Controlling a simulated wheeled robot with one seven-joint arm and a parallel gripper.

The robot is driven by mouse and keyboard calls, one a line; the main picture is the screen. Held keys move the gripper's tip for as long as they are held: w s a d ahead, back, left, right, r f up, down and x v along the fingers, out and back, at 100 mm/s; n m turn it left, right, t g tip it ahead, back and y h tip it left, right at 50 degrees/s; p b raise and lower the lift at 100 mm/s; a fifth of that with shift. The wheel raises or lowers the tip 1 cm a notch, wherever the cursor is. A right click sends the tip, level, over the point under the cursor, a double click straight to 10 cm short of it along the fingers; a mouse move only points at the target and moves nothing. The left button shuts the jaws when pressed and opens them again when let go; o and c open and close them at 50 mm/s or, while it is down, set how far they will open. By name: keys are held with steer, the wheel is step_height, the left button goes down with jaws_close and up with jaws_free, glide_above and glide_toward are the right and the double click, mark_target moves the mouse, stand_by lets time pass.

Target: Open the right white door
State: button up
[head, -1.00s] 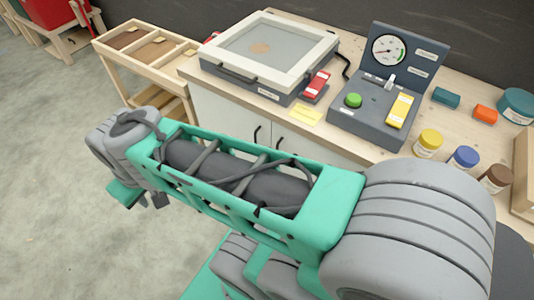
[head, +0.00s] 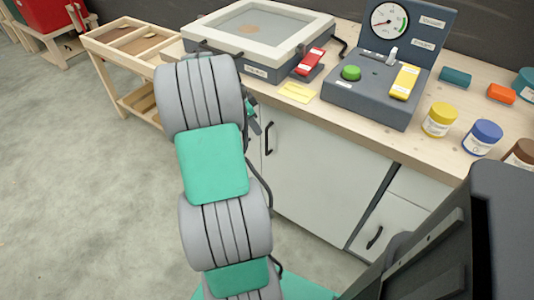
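The right white door (head: 320,185) is the wide panel under the wooden benchtop, and it looks shut. Its black handle (head: 269,138) stands upright near its upper left edge. The left door is mostly hidden behind my arm. My gripper (head: 254,118) shows only in part as small dark pieces past the far side of my wrist, just left of the handle. The arm hides the rest, so I cannot tell whether the fingers are open or touch anything.
A white drawer front (head: 385,225) with a black handle is right of the door. On the benchtop are a framed grey tray (head: 262,25), a gauge box (head: 375,95) and a yellow jar (head: 440,119). A wooden rack (head: 125,60) stands left. The floor at left is clear.

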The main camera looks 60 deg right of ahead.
steer(key=b, duration=0.1)
glide_above(267, 153)
steer(key=shift+m, duration=0.4)
steer(key=f, duration=0.7)
steer(key=shift+w+d+f, duration=0.15)
steer(key=shift+d+f, duration=0.2)
steer(key=shift+c, duration=0.2)
jaws_close()
